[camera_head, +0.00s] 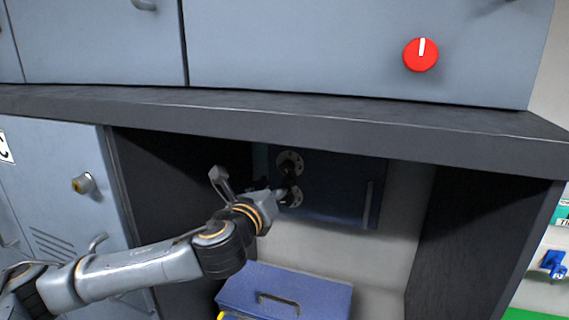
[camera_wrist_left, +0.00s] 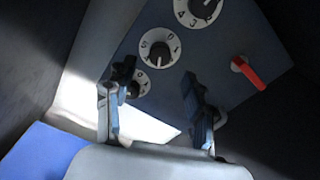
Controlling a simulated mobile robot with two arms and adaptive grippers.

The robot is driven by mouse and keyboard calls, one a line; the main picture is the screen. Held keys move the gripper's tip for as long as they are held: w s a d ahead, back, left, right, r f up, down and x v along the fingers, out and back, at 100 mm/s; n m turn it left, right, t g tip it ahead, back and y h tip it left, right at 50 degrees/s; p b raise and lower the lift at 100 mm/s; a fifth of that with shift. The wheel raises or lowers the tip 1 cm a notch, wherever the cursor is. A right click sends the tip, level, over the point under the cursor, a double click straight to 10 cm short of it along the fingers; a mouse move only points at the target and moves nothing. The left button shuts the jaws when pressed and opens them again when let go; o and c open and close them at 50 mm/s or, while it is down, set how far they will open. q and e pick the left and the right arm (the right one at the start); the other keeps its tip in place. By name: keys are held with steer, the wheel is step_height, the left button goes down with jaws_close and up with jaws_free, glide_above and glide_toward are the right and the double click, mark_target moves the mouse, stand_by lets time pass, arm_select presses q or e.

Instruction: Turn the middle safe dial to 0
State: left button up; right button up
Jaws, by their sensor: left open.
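A dark blue safe (camera_head: 335,190) sits in the recess under the counter, with white round dials in a column on its door. In the left wrist view the middle dial (camera_wrist_left: 160,48) has a black knob and numbers around its rim; its exact setting is too small to read surely. The upper dial (camera_wrist_left: 200,10) is cut by the top edge, and the lower dial (camera_wrist_left: 137,86) is partly behind a finger. My left gripper (camera_wrist_left: 157,76) is open and empty, its fingers spread in front of the dials. In the head view the left gripper (camera_head: 285,186) partly covers the dials.
A red safe handle (camera_wrist_left: 248,72) is right of the dials. A blue box (camera_head: 285,289) with a handle stands below the safe. The dark counter (camera_head: 330,120) overhangs the recess, with dark side walls (camera_head: 465,240). A grey locker (camera_head: 60,180) is at left.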

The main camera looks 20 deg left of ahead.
mark_target(286, 169)
arm_select(q)
steer(key=w+p, duration=0.2)
steer(key=w, duration=0.4)
steer(key=shift+w+d, duration=0.1)
jaws_close()
